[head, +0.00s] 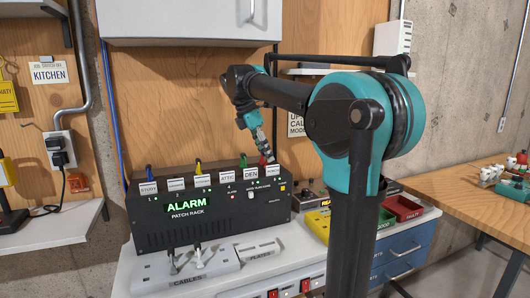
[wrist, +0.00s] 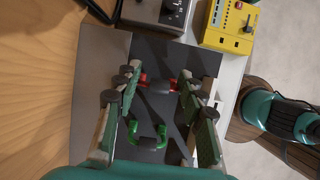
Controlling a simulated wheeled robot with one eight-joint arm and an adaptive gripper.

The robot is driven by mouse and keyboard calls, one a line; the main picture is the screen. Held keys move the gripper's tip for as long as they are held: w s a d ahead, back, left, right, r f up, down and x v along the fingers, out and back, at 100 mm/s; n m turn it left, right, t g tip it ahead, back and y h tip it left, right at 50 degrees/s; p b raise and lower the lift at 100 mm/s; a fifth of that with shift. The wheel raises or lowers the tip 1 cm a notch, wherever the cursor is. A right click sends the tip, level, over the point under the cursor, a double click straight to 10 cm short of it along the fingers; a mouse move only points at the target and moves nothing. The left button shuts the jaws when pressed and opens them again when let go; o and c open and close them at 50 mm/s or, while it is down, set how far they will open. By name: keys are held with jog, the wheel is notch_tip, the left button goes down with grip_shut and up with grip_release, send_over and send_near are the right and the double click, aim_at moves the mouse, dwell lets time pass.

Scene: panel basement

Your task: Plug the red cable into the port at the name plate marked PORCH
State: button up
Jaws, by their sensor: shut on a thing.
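The black patch rack (head: 210,213) stands on a white bench, with a row of name plates along its top front edge. I can read STUDY (head: 148,188), ATTIC (head: 229,176) and DEN (head: 251,174); I cannot make out PORCH on any plate. My gripper (head: 261,152) points down over the right end of the rack. It is shut on the red cable's plug (head: 263,161), which shows red between the fingertips (wrist: 158,84) in the wrist view. I cannot tell whether the plug sits in a port. The cable's run is hidden.
A green plug (head: 243,160) stands just left of the red one, and its green loop (wrist: 147,137) shows close by in the wrist view. Blue (head: 148,172) and yellow (head: 198,166) plugs stand further left. A yellow box (wrist: 231,25) and a grey box (wrist: 160,12) lie beyond the rack.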

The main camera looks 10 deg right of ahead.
jog(key=o, duration=1.1)
jog(key=shift+c, duration=0.2)
jog(key=shift+o, duration=0.4)
jog(key=o, duration=0.3)
jog(key=shift+o, duration=0.2)
jog(key=shift+r, duration=0.15)
jog(key=shift+r, duration=3.7)
